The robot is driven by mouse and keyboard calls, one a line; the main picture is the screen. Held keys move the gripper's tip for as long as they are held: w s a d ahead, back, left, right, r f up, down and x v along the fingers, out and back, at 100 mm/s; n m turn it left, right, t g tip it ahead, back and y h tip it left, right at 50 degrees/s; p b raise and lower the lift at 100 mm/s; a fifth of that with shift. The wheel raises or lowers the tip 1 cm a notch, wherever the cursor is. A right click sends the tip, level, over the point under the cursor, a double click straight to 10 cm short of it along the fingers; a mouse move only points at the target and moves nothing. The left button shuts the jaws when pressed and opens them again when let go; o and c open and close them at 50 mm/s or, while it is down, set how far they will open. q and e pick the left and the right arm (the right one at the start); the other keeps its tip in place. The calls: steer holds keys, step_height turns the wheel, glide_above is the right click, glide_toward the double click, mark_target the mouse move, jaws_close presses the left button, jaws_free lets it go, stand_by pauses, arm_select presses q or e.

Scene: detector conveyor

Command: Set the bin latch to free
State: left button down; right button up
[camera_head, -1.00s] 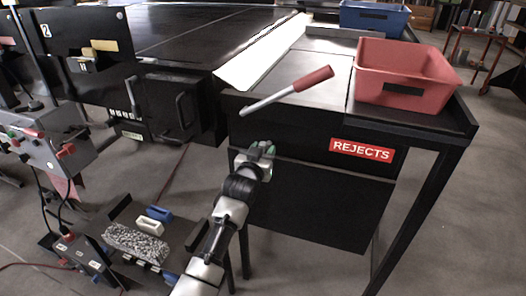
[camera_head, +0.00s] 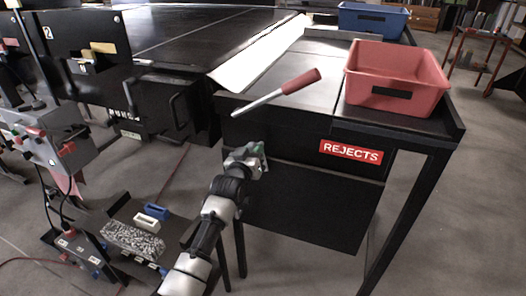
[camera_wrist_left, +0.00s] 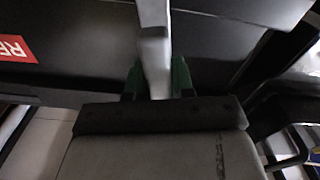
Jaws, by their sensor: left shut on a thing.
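My left gripper (camera_head: 252,154) is in front of the black front panel of the rejects table (camera_head: 270,140). In the left wrist view its green fingers (camera_wrist_left: 156,80) are shut around a pale grey bar (camera_wrist_left: 155,45), which runs up out of the frame. I cannot tell for sure that this bar is the bin latch; no latch marking is readable. A lever with a red grip (camera_head: 300,80) and a metal rod slants above the table's front edge, apart from the gripper. My right gripper is not in view.
A red bin (camera_head: 420,65) stands on the table at the right, above a red REJECTS sign (camera_head: 351,152). A blue bin (camera_head: 345,20) is behind. The conveyor (camera_head: 180,35) lies at the back left. A low stand (camera_head: 185,228) with small blocks is left of my arm.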

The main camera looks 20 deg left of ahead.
arm_select(q)
steer(key=shift+n+p, duration=0.35)
steer(key=shift+n, duration=1.05)
steer(key=shift+a+n+p, duration=0.2)
steer(key=shift+n+p, duration=0.15)
steer(key=shift+n, duration=0.55)
steer(key=n, duration=0.2)
steer(key=shift+f+n, duration=0.15)
steer(key=shift+n, duration=0.25)
steer(key=shift+a+f+n+p, duration=0.1)
steer(key=shift+n+p, duration=0.2)
steer(key=shift+n, duration=0.6)
steer(key=n, duration=0.3)
steer(key=shift+f, duration=0.15)
steer(key=shift+a+f+n, duration=0.1)
steer(key=shift+f+n, duration=0.05)
steer(key=shift+n, duration=1.35)
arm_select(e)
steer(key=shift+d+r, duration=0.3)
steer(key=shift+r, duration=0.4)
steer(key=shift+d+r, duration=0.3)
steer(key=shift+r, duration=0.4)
